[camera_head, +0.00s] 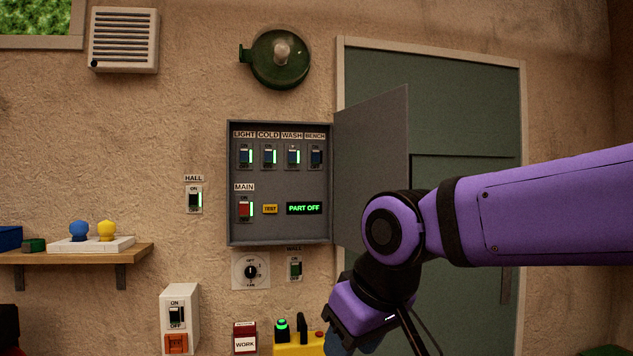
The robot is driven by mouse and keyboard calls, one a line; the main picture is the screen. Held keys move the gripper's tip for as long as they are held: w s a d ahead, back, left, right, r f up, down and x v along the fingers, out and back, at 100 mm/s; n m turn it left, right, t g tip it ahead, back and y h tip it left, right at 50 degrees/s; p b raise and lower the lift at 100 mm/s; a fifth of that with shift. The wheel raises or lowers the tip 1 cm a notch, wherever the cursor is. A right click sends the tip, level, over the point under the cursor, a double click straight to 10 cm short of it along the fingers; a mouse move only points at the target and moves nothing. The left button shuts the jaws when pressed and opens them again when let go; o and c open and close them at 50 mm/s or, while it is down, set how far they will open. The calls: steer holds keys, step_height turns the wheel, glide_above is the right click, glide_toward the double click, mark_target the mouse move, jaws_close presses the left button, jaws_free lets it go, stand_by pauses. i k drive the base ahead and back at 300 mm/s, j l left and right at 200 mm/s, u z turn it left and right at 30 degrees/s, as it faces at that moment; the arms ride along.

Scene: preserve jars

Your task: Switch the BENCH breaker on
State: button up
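The BENCH breaker (316,156) is the rightmost switch in the top row of the grey breaker box (285,222). It is dark, with no lit green strip beside it. A display (304,208) reads PART OFF. The box door (372,150) stands open to the right. My gripper (350,340) is below and right of the box, apart from it; its fingers are not clear.
The HALL switch (194,199) is left of the box. A dial (250,271) and another small switch (295,268) sit just below it. A white switch box (180,320), a yellow control box (298,344) and a shelf (75,256) are lower. The wall in front of the breakers is unobstructed.

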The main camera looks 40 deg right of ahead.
mark_target(315, 160)
steer(key=l+u, duration=0.1)
steer(key=l, duration=0.35)
steer(key=l+u, duration=0.1)
steer(key=l, duration=0.4)
steer(key=k+l+u, duration=0.15)
steer(key=l, duration=0.3)
steer(key=l+u, duration=0.1)
steer(key=l, duration=0.35)
steer(key=k+l+u, duration=0.1)
steer(key=l, duration=0.35)
steer(key=k+l+u, duration=0.1)
steer(key=l, duration=0.35)
steer(key=k+l, duration=0.1)
steer(key=l, duration=0.2)
steer(key=k+l, duration=0.1)
steer(key=l, duration=0.25)
steer(key=i+j+z, duration=0.1)
steer(key=j+z, duration=0.15)
steer(key=j, duration=0.25)
steer(key=j+z, duration=0.25)
steer(key=j, duration=0.25)
